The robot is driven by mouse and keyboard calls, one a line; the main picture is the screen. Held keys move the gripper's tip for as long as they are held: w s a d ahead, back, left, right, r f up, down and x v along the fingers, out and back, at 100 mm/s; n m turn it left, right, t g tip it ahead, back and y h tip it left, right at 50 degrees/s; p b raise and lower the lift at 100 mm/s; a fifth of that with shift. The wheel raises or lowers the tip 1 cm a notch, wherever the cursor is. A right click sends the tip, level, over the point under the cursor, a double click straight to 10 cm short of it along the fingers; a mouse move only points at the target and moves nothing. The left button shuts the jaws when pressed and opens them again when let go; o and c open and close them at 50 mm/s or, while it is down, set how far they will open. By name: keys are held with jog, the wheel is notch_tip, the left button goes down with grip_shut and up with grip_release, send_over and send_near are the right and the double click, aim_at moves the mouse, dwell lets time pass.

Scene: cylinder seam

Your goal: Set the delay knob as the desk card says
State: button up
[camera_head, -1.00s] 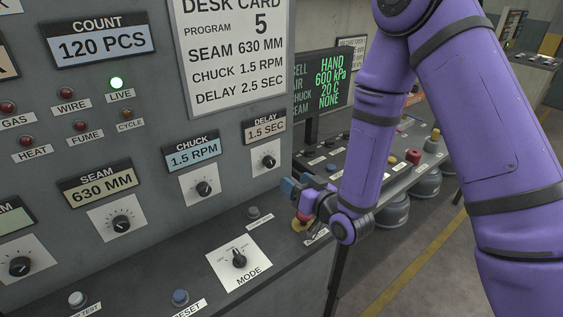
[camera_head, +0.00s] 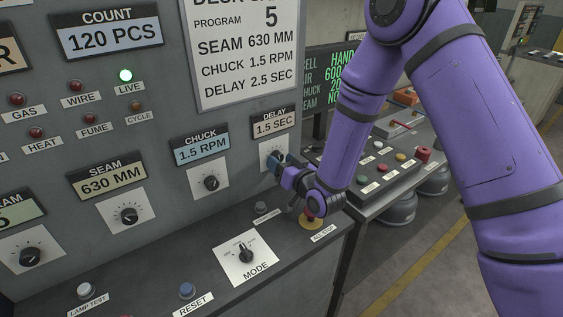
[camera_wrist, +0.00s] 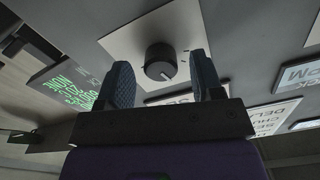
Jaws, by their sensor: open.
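The desk card (camera_head: 245,50) on the panel reads program 5, seam 630 mm, chuck 1.5 rpm, delay 2.5 sec. The delay display (camera_head: 272,124) reads 1.5 sec. The delay knob is black on a white plate below that display; in the head view my gripper (camera_head: 277,163) is at it and hides most of it. In the wrist view the delay knob (camera_wrist: 160,62) lies ahead between my two blue fingers (camera_wrist: 164,80). The fingers are open, one at each side of the knob, with gaps between them and it.
The chuck knob (camera_head: 211,183) and seam knob (camera_head: 129,216) are to the left. A ledge below holds the mode knob (camera_head: 245,254), a blue reset button (camera_head: 187,290) and a red button on a yellow base (camera_head: 311,217). A side console (camera_head: 385,165) stands behind my arm.

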jog(key=shift+w+a, duration=0.1)
jog(key=shift+w, duration=0.1)
jog(key=c, duration=0.9)
jog(key=m, duration=0.5)
jog(key=shift+m, duration=0.4)
jog(key=m, duration=0.5)
jog(key=shift+s+a+m, duration=0.1)
jog(key=shift+m, duration=0.3)
